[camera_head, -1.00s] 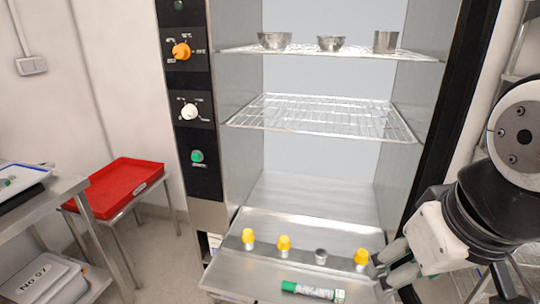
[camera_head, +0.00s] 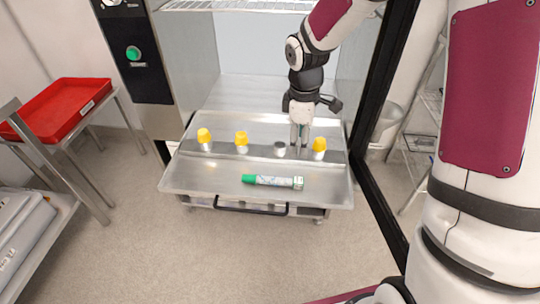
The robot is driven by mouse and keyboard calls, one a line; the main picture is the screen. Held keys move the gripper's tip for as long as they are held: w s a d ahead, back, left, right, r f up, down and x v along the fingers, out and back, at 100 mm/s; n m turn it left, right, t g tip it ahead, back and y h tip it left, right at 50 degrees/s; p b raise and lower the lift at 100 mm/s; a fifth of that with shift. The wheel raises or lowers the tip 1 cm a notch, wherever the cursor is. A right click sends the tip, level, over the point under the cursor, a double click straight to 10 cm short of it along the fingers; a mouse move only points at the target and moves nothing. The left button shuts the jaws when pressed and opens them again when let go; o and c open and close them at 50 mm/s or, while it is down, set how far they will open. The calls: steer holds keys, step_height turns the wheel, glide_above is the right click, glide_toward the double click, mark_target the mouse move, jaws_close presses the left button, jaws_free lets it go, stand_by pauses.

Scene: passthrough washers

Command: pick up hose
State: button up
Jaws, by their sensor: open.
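No thing in view is plainly a hose. A tube with a green end and a pale, printed body (camera_head: 273,181) lies on its side on the steel tray (camera_head: 200,181). Behind it, a raised ledge carries a left yellow-capped fitting (camera_head: 204,136), a middle yellow-capped fitting (camera_head: 241,139), a small bare metal fitting (camera_head: 280,148) and a right yellow-capped fitting (camera_head: 319,145). My gripper (camera_head: 299,142) points down over the ledge, between the bare fitting and the right yellow cap. Its fingers are open with a narrow gap. I cannot tell whether they touch anything.
The tray projects from an open steel cabinet with a wire shelf (camera_head: 230,6) above. A dark bar handle (camera_head: 251,209) runs along its front. A red tray (camera_head: 55,110) sits on a stand at the left. The speckled floor before the cabinet is clear.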

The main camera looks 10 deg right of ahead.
step_height(320, 180, down, 6)
steer(key=w+n, duration=0.1)
steer(key=w, duration=0.1)
steer(key=b, duration=0.2)
glide_above(295, 179)
steer(key=f, duration=0.7)
steer(key=shift+s+a+f, duration=0.1)
steer(key=shift+s+a, duration=0.1)
steer(key=shift+a, duration=0.15)
steer(key=shift+w+d+f+b, duration=0.1)
steer(key=shift+d+f+b, duration=0.05)
steer(key=shift+f, duration=1.4)
steer(key=shift+w+d+f+b, duration=0.1)
steer(key=shift+f+b, duration=0.05)
steer(key=shift+f, duration=1.4)
jaws_close()
